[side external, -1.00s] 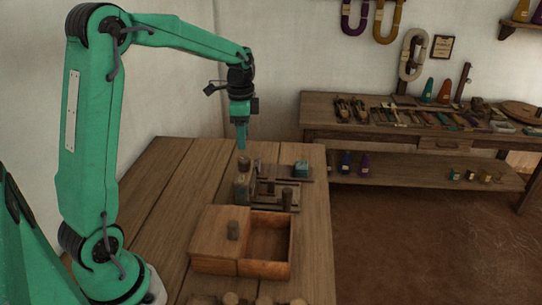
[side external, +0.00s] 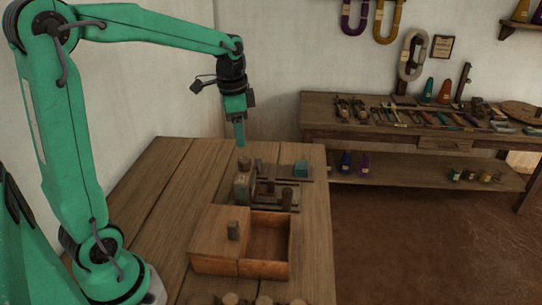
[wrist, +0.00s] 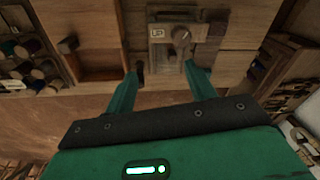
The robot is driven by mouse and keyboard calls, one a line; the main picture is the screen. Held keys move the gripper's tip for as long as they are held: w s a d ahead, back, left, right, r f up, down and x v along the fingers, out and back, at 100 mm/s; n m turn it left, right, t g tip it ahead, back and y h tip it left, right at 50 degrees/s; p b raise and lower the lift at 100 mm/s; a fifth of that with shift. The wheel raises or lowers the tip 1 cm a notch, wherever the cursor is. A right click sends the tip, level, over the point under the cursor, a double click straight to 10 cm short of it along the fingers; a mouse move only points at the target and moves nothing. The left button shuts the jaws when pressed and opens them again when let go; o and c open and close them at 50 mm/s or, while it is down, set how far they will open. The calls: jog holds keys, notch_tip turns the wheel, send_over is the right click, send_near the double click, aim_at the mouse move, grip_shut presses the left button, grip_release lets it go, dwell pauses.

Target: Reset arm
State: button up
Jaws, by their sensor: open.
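My gripper (side external: 240,140) hangs from my green arm above the far part of the wooden table (side external: 165,185), fingers pointing down. In the wrist view my gripper's two green fingers (wrist: 160,85) are spread apart with nothing between them. Below it stands a grey block-like device with a round wooden knob on top (side external: 243,182); it also shows in the wrist view (wrist: 172,38), just beyond the fingertips. The gripper is apart from it.
A wooden box (side external: 240,267) with a knobbed lid and an open compartment stands nearer on the table. A teal block (side external: 302,167) and dark wooden pieces lie by the device. Several round pegs line the near edge. A side bench (side external: 400,125) holds many tools.

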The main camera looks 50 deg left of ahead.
jog(key=s+d+n+t, duration=0.2)
jog(key=s+d, duration=0.3)
jog(key=s, duration=0.3)
jog(key=s+d+r+n+t, duration=0.1)
jog(key=s+d+n+t, duration=0.1)
jog(key=s+d+n, duration=0.2)
jog(key=shift+s+d+r, duration=0.3)
jog(key=shift+s+d, duration=0.1)
jog(key=shift+s, duration=1.45)
jog(key=shift+w, duration=0.1)
